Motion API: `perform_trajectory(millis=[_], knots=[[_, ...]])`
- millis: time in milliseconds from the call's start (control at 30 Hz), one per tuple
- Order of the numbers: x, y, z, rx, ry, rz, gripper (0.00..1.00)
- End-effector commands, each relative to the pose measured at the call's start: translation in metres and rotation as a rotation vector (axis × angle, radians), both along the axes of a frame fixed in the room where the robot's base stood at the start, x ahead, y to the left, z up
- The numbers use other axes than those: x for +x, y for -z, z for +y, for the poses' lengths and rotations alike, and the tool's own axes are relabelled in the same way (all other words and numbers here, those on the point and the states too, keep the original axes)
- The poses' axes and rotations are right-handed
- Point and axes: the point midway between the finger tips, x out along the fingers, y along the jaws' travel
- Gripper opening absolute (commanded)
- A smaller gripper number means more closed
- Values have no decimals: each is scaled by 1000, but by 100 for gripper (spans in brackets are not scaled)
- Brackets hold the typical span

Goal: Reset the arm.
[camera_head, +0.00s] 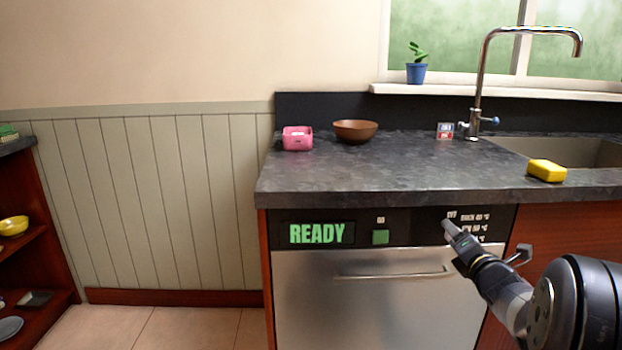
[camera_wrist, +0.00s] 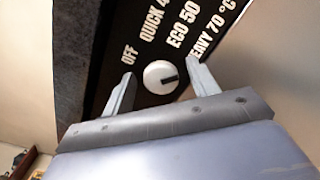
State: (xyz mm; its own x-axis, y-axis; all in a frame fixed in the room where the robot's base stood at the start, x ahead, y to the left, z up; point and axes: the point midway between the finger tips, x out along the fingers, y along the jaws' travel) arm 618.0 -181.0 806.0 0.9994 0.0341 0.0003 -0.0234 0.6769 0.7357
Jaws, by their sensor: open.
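My gripper (camera_head: 449,227) is in front of the control panel (camera_head: 415,233) of a steel-fronted appliance (camera_head: 375,300). In the wrist view my gripper (camera_wrist: 160,72) is open, one finger on each side of a round white dial (camera_wrist: 160,77). The dial is not gripped; I cannot tell whether a finger touches it. Its dark mark points to the right, roughly toward the "HEAVY 70 °C" label. The panel's display (camera_head: 316,233) reads "READY" in green, with a green button (camera_head: 380,237) beside it. The appliance's front is shut.
The dark counter (camera_head: 390,178) overhangs the panel. On it are a pink container (camera_head: 298,138), a brown bowl (camera_head: 355,131) and a yellow sponge (camera_head: 547,170) by the sink (camera_head: 580,152). Open shelves (camera_head: 30,270) stand at the far left. The floor (camera_head: 180,328) between is clear.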

Motion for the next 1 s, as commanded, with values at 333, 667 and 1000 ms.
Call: perform_trajectory(millis=[333, 667, 1000], knots=[[0, -1, 1, -268, 1, -8, 56], [0, -2, 2, -468, 1, -14, 56], [0, -1, 2, -525, 1, -17, 56]])
